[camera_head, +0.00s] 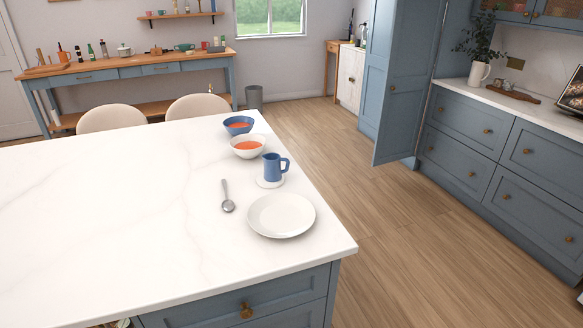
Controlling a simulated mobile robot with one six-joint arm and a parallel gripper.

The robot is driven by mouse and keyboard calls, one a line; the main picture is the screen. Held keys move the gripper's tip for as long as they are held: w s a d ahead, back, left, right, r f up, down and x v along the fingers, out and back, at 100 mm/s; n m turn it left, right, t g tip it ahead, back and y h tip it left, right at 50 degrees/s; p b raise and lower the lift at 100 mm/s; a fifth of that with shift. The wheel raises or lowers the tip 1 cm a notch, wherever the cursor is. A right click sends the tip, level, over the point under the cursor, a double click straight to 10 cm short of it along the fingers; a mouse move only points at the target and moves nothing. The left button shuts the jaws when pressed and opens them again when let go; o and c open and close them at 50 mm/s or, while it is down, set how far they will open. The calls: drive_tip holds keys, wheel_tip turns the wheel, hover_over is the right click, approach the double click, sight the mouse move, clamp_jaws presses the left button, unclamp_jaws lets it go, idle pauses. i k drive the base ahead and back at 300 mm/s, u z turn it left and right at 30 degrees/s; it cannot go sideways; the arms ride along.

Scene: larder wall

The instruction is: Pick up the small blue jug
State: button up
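The small blue jug (272,167) stands upright on a small white round coaster or saucer (263,183) near the right edge of the white island top. Its handle points to the right. My gripper is not in view.
On the island top (110,220), a white plate (281,215) and a spoon (227,196) lie nearer than the jug. A cream bowl (234,144) and a blue bowl (227,121), both with orange contents, stand behind it. Wooden floor (400,240) right of the island is clear. Two chairs (112,117) stand behind.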

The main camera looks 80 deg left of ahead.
sight(272, 172)
drive_tip(key=u, duration=0.1)
drive_tip(key=i, duration=1.3)
drive_tip(key=u, duration=1)
drive_tip(key=k, duration=0.3)
drive_tip(key=u, duration=2.8)
